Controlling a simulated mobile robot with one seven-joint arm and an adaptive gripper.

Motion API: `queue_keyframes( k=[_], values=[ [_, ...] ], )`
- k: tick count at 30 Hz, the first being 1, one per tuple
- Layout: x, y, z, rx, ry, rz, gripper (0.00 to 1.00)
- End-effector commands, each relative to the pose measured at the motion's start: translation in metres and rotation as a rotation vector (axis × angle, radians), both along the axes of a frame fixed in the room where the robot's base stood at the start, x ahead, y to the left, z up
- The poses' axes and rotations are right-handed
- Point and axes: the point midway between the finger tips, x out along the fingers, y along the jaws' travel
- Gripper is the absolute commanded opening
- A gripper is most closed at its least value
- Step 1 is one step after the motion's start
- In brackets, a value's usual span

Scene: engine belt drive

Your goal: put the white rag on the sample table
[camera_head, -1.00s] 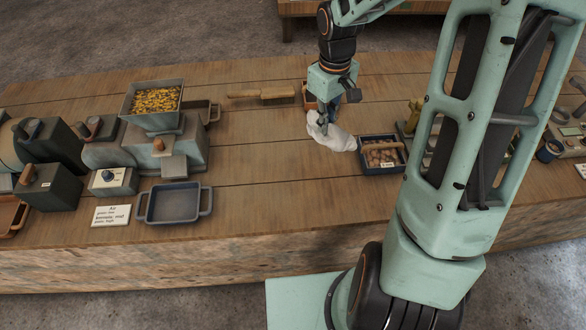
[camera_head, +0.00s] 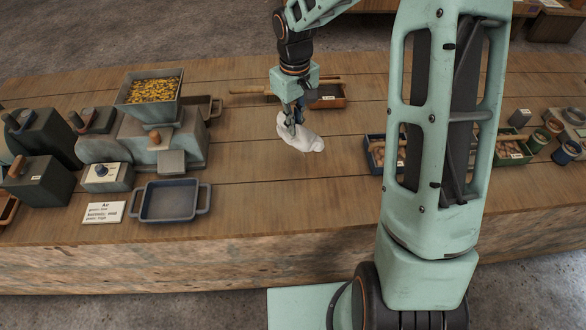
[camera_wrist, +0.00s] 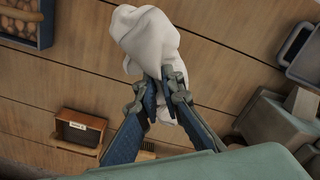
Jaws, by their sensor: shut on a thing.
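The white rag (camera_head: 308,143) hangs bunched from my gripper (camera_head: 290,124) over the middle of the long wooden table (camera_head: 255,205). In the wrist view my gripper (camera_wrist: 165,82) has both fingertips closed on one end of the white rag (camera_wrist: 150,40). The rag's loose part spreads away from the tips. The head view does not clearly show how high it is above the wood. No table is marked as the sample table. Part of another wooden table (camera_head: 552,28) stands at the back right.
A hopper machine with yellow grain (camera_head: 153,91) and an empty two-handled tray (camera_head: 168,220) stand left. A brown labelled box (camera_head: 328,104) is behind the gripper. A blue box of brown pieces (camera_head: 376,142) is right, partly behind my arm. The wood in front is clear.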

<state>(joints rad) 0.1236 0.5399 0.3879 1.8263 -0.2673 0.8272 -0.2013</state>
Motion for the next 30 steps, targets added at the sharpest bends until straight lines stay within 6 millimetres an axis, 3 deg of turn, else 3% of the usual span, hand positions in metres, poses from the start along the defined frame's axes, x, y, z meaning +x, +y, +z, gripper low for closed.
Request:
queue_keyframes(
  k=[20,30],
  values=[
    [0.004,0.004,-0.006,0.000,0.000,0.024,0.00],
    [0.030,0.008,-0.009,0.001,-0.001,0.319,0.00]
  ],
)
